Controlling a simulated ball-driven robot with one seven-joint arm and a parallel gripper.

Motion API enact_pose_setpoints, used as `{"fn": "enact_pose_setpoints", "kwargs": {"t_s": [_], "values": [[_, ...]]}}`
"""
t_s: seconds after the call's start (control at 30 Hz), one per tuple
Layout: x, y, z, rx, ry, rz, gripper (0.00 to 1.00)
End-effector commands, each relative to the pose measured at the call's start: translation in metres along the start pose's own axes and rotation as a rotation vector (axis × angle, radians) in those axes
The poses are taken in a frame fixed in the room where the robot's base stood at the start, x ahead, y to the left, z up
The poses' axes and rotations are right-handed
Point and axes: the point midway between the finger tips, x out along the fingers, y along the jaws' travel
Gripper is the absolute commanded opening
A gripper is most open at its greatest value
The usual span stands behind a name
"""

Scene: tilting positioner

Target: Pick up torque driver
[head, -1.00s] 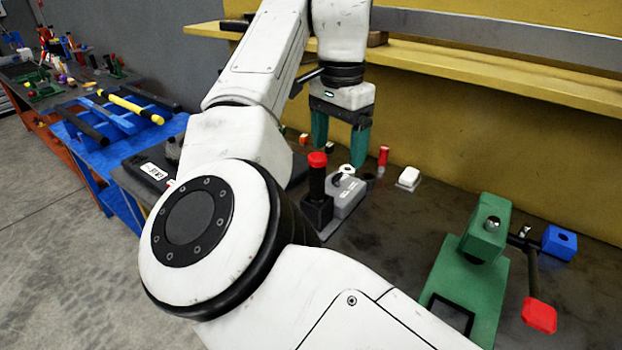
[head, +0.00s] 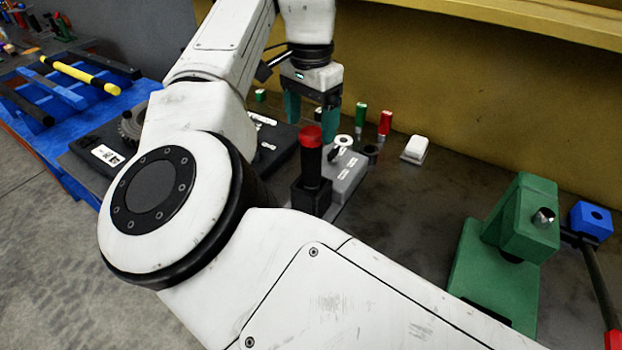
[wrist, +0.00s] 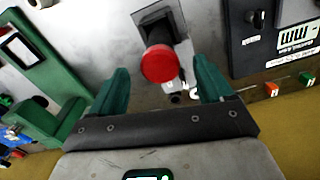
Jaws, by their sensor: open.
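The torque driver (head: 312,165) stands upright in a black square holder (head: 309,200) on the workbench. It has a black handle and a red cap. In the wrist view its red cap (wrist: 159,63) shows between the fingers, beyond the tips, with the dark holder behind it. My gripper (head: 310,112) has green fingers that point down and are spread apart. In the head view it hangs above and behind the driver. The wrist view shows the same gripper (wrist: 161,80) open, with nothing held. The driver's lower end is hidden in the holder.
A grey block (head: 346,173) with a white ring stands just right of the driver. Green (head: 361,119) and red (head: 385,123) cylinders and a white block (head: 415,148) stand behind. A green press (head: 510,245) is at right. A black case (head: 275,150) lies left.

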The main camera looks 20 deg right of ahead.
Motion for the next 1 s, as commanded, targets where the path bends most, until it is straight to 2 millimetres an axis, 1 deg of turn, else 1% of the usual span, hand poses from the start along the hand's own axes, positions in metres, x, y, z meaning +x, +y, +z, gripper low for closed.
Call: {"fn": "enact_pose_setpoints", "kwargs": {"t_s": [0.17, 0.3, 0.4, 0.5, 0.67, 0.77, 1.0], "values": [[0.019, -0.001, -0.001, -0.001, -0.003, 0.001, 0.8], [0.039, -0.001, -0.003, -0.001, -0.002, 0.001, 0.8], [0.049, -0.001, -0.003, -0.001, -0.002, 0.001, 0.8], [0.052, -0.001, -0.003, -0.001, 0.0, 0.0, 0.8], [0.052, -0.001, -0.003, -0.001, 0.0, 0.0, 0.8], [0.052, -0.001, -0.003, -0.001, -0.001, 0.0, 0.72], [0.052, -0.001, -0.003, -0.001, -0.001, 0.0, 0.49]]}}
